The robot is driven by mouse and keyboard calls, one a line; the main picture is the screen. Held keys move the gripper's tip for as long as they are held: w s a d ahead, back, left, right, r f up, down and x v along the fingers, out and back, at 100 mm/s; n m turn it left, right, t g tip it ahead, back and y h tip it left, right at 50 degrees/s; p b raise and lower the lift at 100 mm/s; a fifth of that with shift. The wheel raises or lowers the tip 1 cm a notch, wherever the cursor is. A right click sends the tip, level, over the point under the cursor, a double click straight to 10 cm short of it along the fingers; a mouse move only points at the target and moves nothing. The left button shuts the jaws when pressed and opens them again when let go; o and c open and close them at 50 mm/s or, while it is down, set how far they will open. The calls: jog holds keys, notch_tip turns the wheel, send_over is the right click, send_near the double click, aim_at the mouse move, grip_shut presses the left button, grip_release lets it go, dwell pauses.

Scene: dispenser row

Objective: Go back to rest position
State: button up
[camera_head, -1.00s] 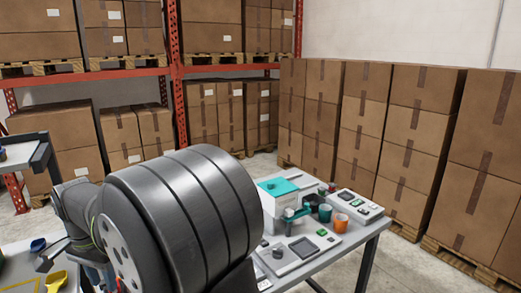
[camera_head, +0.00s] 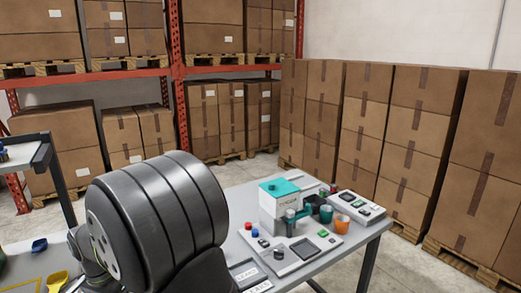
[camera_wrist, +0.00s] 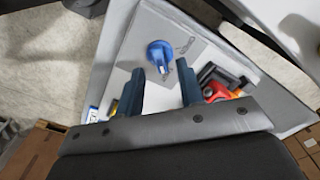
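My gripper (camera_wrist: 160,76) is open in the wrist view, with its two dark blue fingers well apart and nothing visible between them. A blue round object with a short stem (camera_wrist: 160,54) lies on a pale panel beyond the fingertips, apart from them. In the head view my gripper is hidden behind my large dark arm link. A blue scoop (camera_head: 39,245) and a yellow scoop (camera_head: 57,282) lie at the lower left, left of my arm.
A machine with a teal lid (camera_head: 278,187) stands on the grey table (camera_head: 355,246). Near it are a teal cup (camera_head: 325,214), an orange cup (camera_head: 342,224) and a device (camera_head: 357,207). Stacked boxes (camera_head: 412,130) line the right; shelving (camera_head: 176,72) stands behind.

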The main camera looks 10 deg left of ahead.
notch_tip(320, 180, down, 3)
jog(key=shift+r, duration=0.15)
jog(key=n, duration=0.9)
jog(key=shift+r, duration=0.1)
jog(key=n, duration=0.4)
jog(key=shift+n, duration=2)
